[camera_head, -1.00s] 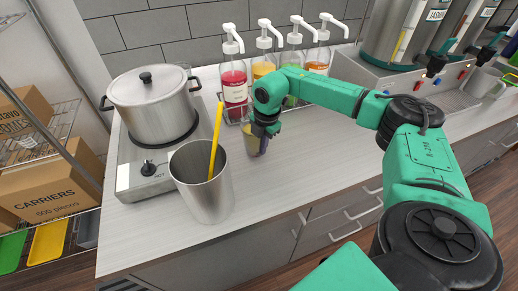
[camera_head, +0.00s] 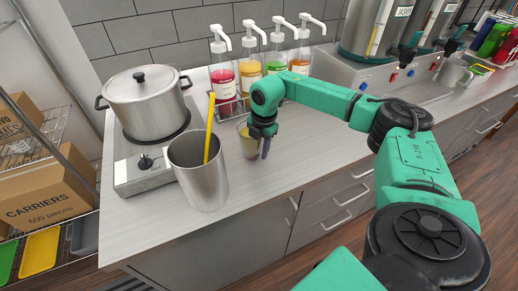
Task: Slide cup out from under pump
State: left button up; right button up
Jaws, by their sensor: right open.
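The cup (camera_head: 248,146) is clear with yellowish content at its bottom and stands upright on the counter, in front of the pump bottles. My right gripper (camera_head: 263,147) is at the cup, its fingers pointing down, one finger on the cup's right side. It is open; whether its fingers touch the cup I cannot tell. My left gripper is out of view.
A steel tumbler (camera_head: 202,180) with a yellow stick stands left of the cup. A lidded pot (camera_head: 147,101) sits on a hot plate (camera_head: 135,178) behind it. Steel dispensers (camera_head: 374,30) stand at the right. The counter (camera_head: 300,155) right of the cup is clear.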

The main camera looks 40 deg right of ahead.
jog(key=shift+r, duration=0.1)
notch_tip(320, 180, up, 14)
jog(key=s+b, duration=0.1)
jog(key=b, duration=0.2)
jog(key=shift+s+d+r, duration=0.15)
jog(key=shift+s+d, duration=0.05)
dwell(0.4)
